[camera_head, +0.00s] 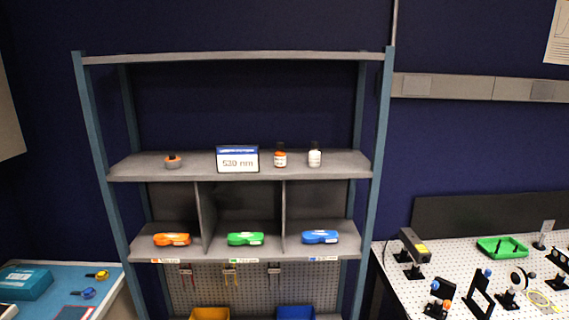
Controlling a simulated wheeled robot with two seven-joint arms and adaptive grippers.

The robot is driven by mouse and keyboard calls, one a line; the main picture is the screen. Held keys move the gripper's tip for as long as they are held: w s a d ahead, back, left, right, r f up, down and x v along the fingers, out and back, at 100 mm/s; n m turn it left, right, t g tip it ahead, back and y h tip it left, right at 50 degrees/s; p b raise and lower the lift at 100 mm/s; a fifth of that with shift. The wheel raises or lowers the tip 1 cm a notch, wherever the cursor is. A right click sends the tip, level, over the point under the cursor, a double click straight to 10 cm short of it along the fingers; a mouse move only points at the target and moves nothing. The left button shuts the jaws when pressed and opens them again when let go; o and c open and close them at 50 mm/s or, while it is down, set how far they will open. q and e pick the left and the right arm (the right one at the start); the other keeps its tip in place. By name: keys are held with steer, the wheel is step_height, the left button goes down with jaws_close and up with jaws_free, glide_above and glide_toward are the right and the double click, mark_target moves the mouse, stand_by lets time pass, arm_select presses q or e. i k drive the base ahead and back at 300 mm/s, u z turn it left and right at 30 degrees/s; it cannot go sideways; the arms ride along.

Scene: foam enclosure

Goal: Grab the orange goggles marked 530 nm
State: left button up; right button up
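Orange goggles (172,239) lie in the left compartment of the shelf, above a small label on the shelf's front edge that is too small to read. Green goggles (245,239) lie in the middle compartment and blue goggles (320,237) in the right one. A sign reading 530 nm (238,160) stands on the shelf above, over the middle compartment. Neither of my grippers shows in the head view.
The shelf unit (240,171) has thin dividers between compartments and upright posts at both sides. A brown bottle (280,156), a white bottle (315,156) and a small orange-black item (172,161) stand on the upper shelf. Tables flank it; the right one (395,291) holds optics parts.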

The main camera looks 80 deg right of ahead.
mark_target(176, 239)
steer(key=z, duration=2.2)
steer(key=k, duration=1.25)
steer(key=z, duration=0.65)
steer(key=i, duration=1.4)
steer(key=u, duration=0.85)
